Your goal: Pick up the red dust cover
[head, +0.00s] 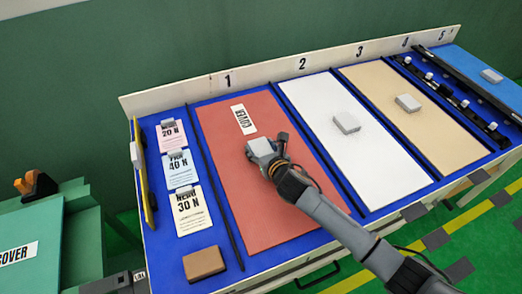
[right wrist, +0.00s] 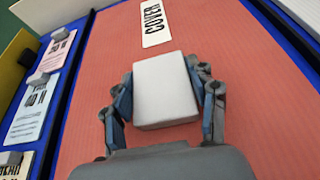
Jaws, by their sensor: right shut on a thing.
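The red dust cover (head: 245,190) is a flat red panel with a white COVER label, lying in bay 1 of the blue board. It fills most of the right wrist view (right wrist: 255,85). A pale grey block (right wrist: 165,88) on the cover looks like its handle; it also shows in the head view (head: 261,147). My right gripper (head: 268,155) is shut on this block, with a finger on each side in the right wrist view (right wrist: 165,90). The cover looks flat on the board; I see no gap beneath it. My left gripper is not in view.
A white panel (head: 310,115) and a tan panel (head: 390,85), each with a grey block, lie to the right. Weight cards (head: 192,208) and a brown block (head: 204,264) lie to the left. Dark strips (head: 215,200) divide the bays. A numbered back rail (head: 260,78) runs behind.

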